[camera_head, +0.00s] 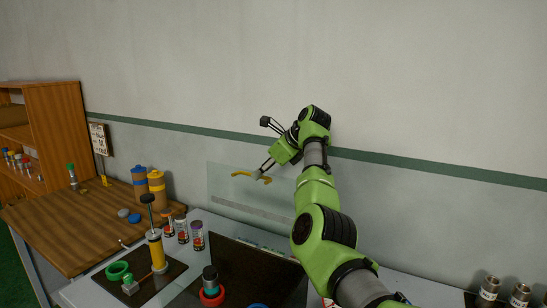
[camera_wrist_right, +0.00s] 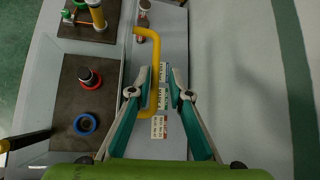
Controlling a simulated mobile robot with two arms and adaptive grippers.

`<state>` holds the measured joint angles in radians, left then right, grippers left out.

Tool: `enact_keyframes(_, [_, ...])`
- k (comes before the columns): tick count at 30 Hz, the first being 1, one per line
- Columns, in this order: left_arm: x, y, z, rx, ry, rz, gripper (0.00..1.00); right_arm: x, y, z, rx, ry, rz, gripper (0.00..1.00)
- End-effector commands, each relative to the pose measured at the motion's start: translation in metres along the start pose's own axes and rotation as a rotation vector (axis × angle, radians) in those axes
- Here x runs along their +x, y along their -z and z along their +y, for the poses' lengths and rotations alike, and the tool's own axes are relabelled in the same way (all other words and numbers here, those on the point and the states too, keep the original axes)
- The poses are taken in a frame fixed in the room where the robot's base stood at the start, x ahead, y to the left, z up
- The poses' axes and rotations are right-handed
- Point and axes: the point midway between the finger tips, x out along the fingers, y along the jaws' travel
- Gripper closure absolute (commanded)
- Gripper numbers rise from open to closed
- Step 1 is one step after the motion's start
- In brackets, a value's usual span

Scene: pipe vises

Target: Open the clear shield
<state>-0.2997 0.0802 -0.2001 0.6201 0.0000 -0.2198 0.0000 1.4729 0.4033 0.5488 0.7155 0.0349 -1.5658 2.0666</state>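The clear shield (camera_head: 228,190) is a see-through panel above the back of the light bench, in front of the wall. Its yellow handle (camera_head: 243,174) is at the upper edge and also shows as a bent bar in the right wrist view (camera_wrist_right: 155,60). My right gripper (camera_head: 262,149) is open, its fingers spread apart, with the lower fingertip close to the handle. In the right wrist view the handle runs between the two teal-padded fingers (camera_wrist_right: 161,88); I cannot tell whether either touches it. My left gripper is out of view.
A dark mat (camera_head: 258,265) with a red ring (camera_head: 212,297) lies on the bench below. A yellow vise post (camera_head: 157,252) and small jars (camera_head: 183,231) stand left. The wall is close behind my arm.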

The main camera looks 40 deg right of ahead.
Motion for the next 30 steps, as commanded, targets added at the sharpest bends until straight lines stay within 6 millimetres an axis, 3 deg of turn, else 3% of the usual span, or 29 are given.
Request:
enact_keyframes(1, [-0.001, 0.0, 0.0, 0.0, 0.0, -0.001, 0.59, -0.016, -0.002, -0.006, 0.002, 0.017, -0.009, 0.85])
enact_keyframes(6, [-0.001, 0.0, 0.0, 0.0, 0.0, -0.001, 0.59, -0.05, -0.005, -0.003, 0.0, 0.013, -0.015, 0.85])
enact_keyframes(12, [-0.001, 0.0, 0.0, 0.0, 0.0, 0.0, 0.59, -0.074, -0.007, 0.0, -0.002, 0.009, -0.018, 0.85])
enact_keyframes(30, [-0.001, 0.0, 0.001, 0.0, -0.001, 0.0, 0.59, -0.081, -0.007, 0.002, -0.003, 0.005, -0.018, 0.85])
